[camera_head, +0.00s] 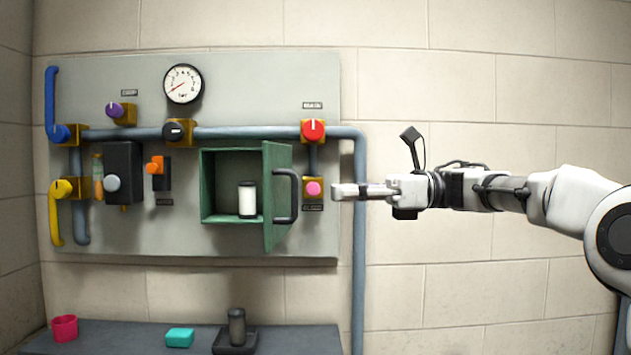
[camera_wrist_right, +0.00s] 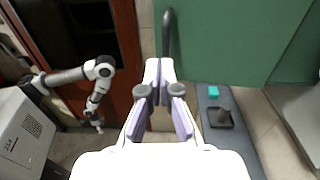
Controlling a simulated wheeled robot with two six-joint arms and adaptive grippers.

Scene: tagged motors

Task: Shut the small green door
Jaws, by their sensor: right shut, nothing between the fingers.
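The small green door (camera_head: 278,190) stands open on the right side of the green box (camera_head: 202,185) on the wall panel, jutting out towards me. Its dark handle (camera_head: 294,195) is on the outer face, to the right; it also shows in the right wrist view (camera_wrist_right: 168,35), in front of the green door (camera_wrist_right: 225,35). My right gripper (camera_head: 335,191) is shut and empty, a short gap to the right of the handle. In the right wrist view, my left arm's gripper (camera_wrist_right: 98,124) is small and far off; its fingers are unclear.
A white canister (camera_head: 247,201) stands inside the box. A red knob (camera_head: 312,130) and a pink button (camera_head: 313,188) are close to the door. A grey pipe (camera_head: 359,260) runs down behind my right gripper. Below is a dark bench (camera_head: 300,338) with several small items.

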